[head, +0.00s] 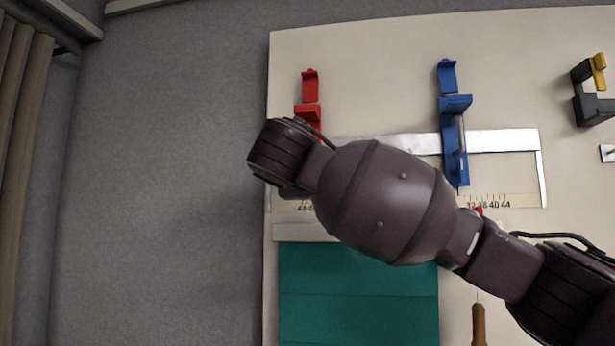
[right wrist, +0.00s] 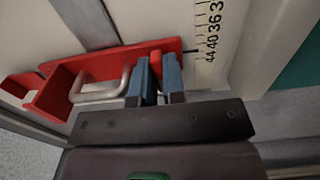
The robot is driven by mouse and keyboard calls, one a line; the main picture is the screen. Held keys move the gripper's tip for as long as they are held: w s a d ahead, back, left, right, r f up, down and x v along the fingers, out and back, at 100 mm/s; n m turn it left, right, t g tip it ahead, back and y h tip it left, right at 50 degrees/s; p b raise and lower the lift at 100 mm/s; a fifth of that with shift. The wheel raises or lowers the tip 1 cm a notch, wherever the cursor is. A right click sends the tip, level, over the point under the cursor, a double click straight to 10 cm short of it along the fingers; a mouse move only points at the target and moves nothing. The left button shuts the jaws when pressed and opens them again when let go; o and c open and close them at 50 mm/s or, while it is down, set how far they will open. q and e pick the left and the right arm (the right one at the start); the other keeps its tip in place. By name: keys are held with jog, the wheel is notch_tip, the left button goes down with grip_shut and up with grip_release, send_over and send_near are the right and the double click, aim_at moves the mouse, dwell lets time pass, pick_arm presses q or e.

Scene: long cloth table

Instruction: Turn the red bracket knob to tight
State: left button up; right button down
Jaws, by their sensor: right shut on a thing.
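The red bracket (head: 310,110) is mounted upright on the pale board at its left side. Its lower part is hidden by my right arm in the head view. In the right wrist view the red bracket (right wrist: 95,68) runs across the picture, with a bent metal rod (right wrist: 105,92) beside it. My right gripper (right wrist: 158,66) has its two blue-grey fingers at the bracket's end, closed around a small red knob (right wrist: 155,55), of which only the tip shows between them. The knob's turn angle cannot be told. My left gripper is in neither view.
A blue bracket (head: 455,120) hangs right of the red one, with a metal square and a numbered scale (head: 490,201) behind. A black and yellow clamp (head: 590,90) is at the right. A teal panel (head: 355,295) lies below. The grey wall at left is clear.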

jog(key=m+b, duration=0.4)
jog(key=m, duration=1.3)
jog(key=shift+m, duration=0.3)
dwell(0.3)
jog(key=c, duration=1.5)
grip_release()
